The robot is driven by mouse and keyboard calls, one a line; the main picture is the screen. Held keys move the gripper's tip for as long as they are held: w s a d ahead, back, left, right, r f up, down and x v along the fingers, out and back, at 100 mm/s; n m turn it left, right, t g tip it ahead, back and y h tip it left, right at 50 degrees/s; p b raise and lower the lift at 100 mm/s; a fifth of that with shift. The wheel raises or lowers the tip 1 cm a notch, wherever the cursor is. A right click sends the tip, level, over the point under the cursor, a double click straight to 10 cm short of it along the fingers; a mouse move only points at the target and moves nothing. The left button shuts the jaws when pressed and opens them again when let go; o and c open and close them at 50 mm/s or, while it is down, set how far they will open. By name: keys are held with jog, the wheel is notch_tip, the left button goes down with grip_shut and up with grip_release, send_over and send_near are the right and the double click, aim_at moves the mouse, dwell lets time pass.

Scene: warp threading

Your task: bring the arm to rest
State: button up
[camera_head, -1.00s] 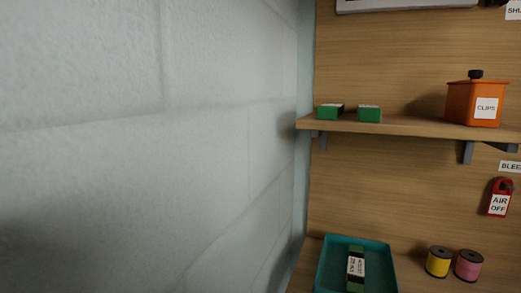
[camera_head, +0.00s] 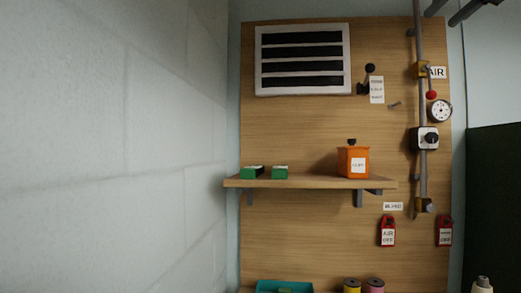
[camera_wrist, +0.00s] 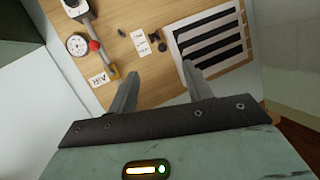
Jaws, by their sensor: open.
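My gripper (camera_wrist: 161,82) shows in the wrist view with its two grey fingers apart and nothing between them. It points toward the wooden panel (camera_wrist: 140,25), with the white louvred vent (camera_wrist: 212,42) beyond the right finger.
A pipe (camera_head: 421,110) with a gauge (camera_head: 440,110) runs down the panel's right. A teal tray (camera_head: 284,287) and spools (camera_head: 362,286) stand below. A block wall (camera_head: 110,150) fills the left.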

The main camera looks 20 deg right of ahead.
jog(key=w+a+f+n+g+y+b, duration=0.15)
jog(key=w+a+f, duration=0.25)
jog(key=w+f, duration=0.4)
jog(key=w+a+f+m+g+y+b, duration=0.1)
jog(key=w+a+f+y+b, duration=0.15)
jog(key=w+f, duration=0.55)
jog(key=w+a+f+n+g+y+b, duration=0.2)
jog(key=a+f, duration=0.8)
jog(key=f, duration=0.3)
jog(key=w+a+f+n+g+y+b, duration=0.1)
jog(key=w+a+f+g+y+b, duration=0.15)
jog(key=a+f, duration=0.9)
jog(key=s+a+f+n+g+h+b, duration=0.1)
jog(key=s+a+f+n+g, duration=0.1)
jog(key=s+a+f, duration=0.45)
jog(key=s+a+f+n+g+b, duration=0.1)
jog(key=s+a+f+g, duration=0.15)
jog(key=f, duration=0.75)
jog(key=s+a+f+n+g+h+b, duration=0.1)
jog(key=s+a+f+n, duration=0.15)
jog(key=a+f, duration=0.4)
jog(key=s+f+n+g+h+b, duration=0.2)
jog(key=s+f+n, duration=0.1)
jog(key=s+f, duration=1.2)
jog(key=shift+s+a+f+n+b, duration=0.3)
jog(key=shift+s+f, duration=0.05)
jog(key=shift+s, duration=0.5)
